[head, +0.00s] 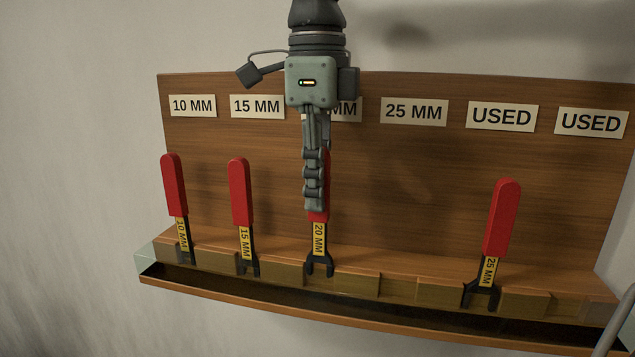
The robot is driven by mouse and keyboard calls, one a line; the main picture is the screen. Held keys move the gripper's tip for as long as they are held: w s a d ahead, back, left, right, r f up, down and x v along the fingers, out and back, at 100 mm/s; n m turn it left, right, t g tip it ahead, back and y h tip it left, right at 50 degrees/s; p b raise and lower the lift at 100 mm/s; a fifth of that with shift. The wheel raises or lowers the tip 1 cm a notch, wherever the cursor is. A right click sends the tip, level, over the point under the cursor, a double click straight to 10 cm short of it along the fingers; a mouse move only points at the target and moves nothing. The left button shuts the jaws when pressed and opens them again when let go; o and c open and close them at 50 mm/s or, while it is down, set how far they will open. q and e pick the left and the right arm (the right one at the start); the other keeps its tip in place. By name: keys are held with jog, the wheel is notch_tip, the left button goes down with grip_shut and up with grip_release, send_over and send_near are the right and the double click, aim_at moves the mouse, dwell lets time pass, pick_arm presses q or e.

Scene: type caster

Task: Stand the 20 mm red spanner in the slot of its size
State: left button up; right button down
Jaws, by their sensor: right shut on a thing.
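The red-handled 20 mm spanner (319,240) hangs upright with its dark open jaw down, at the gap below the partly covered 20 MM label (345,109). Its jaw sits slightly higher than its neighbours' line, and I cannot tell whether it touches the slot floor. My right gripper (315,205) comes down from above and is shut on the red handle, hiding much of it. The wooden rack (440,170) has a row of slots along its front ledge. My left gripper is out of view.
The 10 mm spanner (174,190) and 15 mm spanner (240,195) stand under their labels. The 25 mm spanner (502,220) stands under the left USED label (502,117). The slots under the 25 MM label (414,111) and right USED label (591,122) look empty.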

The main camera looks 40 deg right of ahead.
jog(key=shift+f+b, duration=0.65)
jog(key=shift+f, duration=0.4)
jog(key=c, duration=1.4)
grip_release()
jog(key=shift+c, duration=0.2)
notch_tip(320, 180, up, 12)
jog(key=shift+r, duration=0.1)
